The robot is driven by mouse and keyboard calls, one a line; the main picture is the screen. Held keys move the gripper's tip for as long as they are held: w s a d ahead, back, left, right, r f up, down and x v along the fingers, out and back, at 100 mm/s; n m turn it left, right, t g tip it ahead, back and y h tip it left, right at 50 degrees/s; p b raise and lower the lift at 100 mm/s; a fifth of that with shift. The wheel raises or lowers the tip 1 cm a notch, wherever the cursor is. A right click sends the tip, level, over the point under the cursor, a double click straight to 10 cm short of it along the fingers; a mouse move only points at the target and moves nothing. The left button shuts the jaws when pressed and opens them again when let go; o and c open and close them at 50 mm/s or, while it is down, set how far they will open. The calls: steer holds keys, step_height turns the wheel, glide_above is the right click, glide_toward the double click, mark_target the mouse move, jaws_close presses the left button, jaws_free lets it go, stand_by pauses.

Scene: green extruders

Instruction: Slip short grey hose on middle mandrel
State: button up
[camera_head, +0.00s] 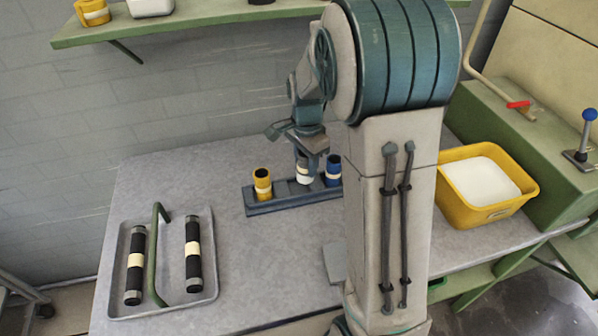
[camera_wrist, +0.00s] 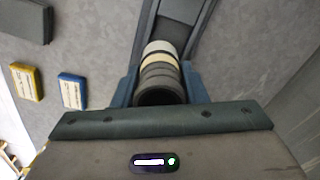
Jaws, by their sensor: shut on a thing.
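My gripper (camera_head: 305,158) is shut on the short grey hose, low over the dark blue-grey rack (camera_head: 292,196). In the wrist view, the fingers of my gripper (camera_wrist: 160,88) flank the hose (camera_wrist: 159,75), which is grey with a pale band. In the head view the hose (camera_head: 303,175) shows between a yellow hose (camera_head: 262,187) and a blue hose (camera_head: 333,172), which stand upright on the rack. I cannot tell whether it touches the rack. A grey tray (camera_head: 203,302) at the left holds two black rolls with cream bands and a green bent bar (camera_head: 154,255) between them.
A yellow bin (camera_head: 531,192) with white contents stands at the right beside a green machine (camera_head: 560,160). A shelf (camera_head: 200,23) with small items hangs above. The table between tray and rack is clear. My arm hides part of the table.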

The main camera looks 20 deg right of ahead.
mark_target(299, 175)
steer(key=shift+w+a+f, duration=0.5)
steer(key=shift+a, duration=0.2)
steer(key=shift+f+p, duration=0.3)
steer(key=shift+f, duration=1.75)
steer(key=shift+f, duration=0.1)
steer(key=o, duration=1.1)
